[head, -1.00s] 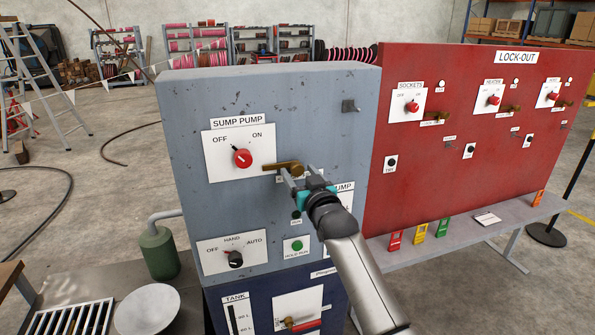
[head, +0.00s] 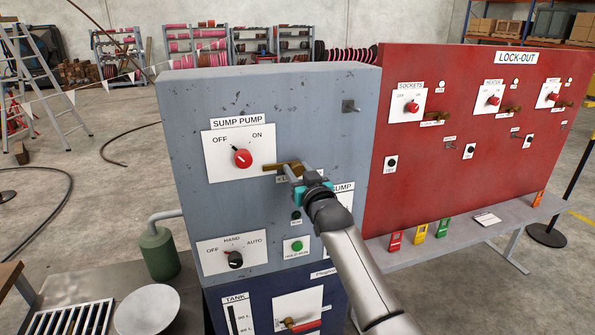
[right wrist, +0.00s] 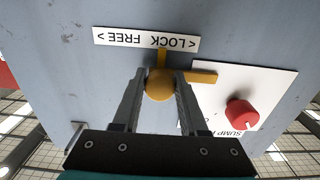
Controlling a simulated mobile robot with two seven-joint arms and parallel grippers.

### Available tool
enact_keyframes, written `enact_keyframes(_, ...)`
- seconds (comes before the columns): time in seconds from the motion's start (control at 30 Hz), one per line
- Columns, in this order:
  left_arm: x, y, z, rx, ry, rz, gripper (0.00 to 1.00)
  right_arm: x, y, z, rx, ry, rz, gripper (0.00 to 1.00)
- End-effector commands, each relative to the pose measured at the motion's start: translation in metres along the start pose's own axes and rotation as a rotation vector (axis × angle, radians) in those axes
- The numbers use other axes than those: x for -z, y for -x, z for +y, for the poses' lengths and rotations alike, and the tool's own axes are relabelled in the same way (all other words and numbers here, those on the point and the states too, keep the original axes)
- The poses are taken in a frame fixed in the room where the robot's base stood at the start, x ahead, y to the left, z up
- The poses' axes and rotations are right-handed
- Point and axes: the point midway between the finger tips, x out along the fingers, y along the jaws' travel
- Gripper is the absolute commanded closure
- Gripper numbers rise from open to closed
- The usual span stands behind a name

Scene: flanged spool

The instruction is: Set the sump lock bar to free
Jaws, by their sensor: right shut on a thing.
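The sump lock bar is a brass bar (head: 282,167) on the grey panel, right of the red SUMP PUMP switch (head: 242,158). In the right wrist view, the bar (right wrist: 203,77) reaches sideways from a round brass knob (right wrist: 160,85) toward the red switch (right wrist: 241,113), on the LOCK side of the label (right wrist: 146,41). That view is upside down. My right gripper (head: 296,175) is shut on the knob, one finger on each side; the fingers show in the right wrist view (right wrist: 158,95). In the head view it hides most of the label. My left gripper is not in view.
A HAND/AUTO selector (head: 235,259) and a green button (head: 297,246) sit lower on the grey panel. A small metal peg (head: 349,106) juts out at upper right. A red LOCK-OUT board (head: 430,180) stands at right, above a grey shelf (head: 470,235).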

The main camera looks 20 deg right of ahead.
Motion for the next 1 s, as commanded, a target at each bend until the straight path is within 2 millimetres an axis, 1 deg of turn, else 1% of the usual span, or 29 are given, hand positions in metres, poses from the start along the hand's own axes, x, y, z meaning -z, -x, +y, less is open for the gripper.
enact_keyframes(0.03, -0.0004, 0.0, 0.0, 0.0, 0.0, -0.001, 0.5, -0.0002, 0.0001, 0.0001, 0.0, 0.0, 0.0, 0.77)
enact_keyframes(0.23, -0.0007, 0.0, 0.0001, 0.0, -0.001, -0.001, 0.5, -0.0003, 0.0001, 0.0002, 0.0, 0.0, 0.0, 0.99)
enact_keyframes(1.0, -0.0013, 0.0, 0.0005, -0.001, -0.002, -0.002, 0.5, -0.0005, 0.0001, 0.0003, 0.0, 0.0, -0.001, 1.0)
